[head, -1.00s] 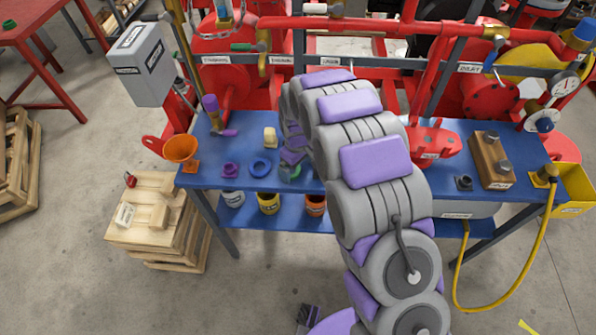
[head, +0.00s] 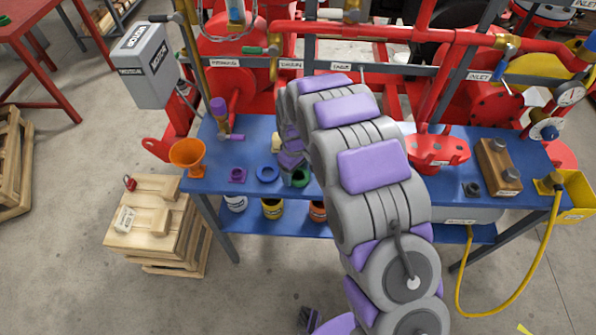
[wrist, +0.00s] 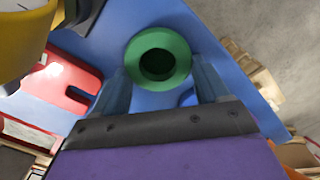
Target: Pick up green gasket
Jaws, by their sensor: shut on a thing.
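The green gasket (wrist: 178,55) is a flanged ring with a dark round hole. In the wrist view it sits between the two fingers of my gripper (wrist: 163,82), which is shut on it. In the head view, part of the green gasket (head: 303,177) shows just below my gripper (head: 293,167), over the blue table (head: 340,185). My own arm hides much of that spot. I cannot tell whether the gasket is clear of the tabletop.
A purple gasket (head: 237,175) and a blue ring (head: 267,173) lie left of my gripper. An orange funnel (head: 187,153) stands at the table's left end. A red slotted part (wrist: 65,82) shows in the wrist view. Red pipes (head: 385,35) run behind the table.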

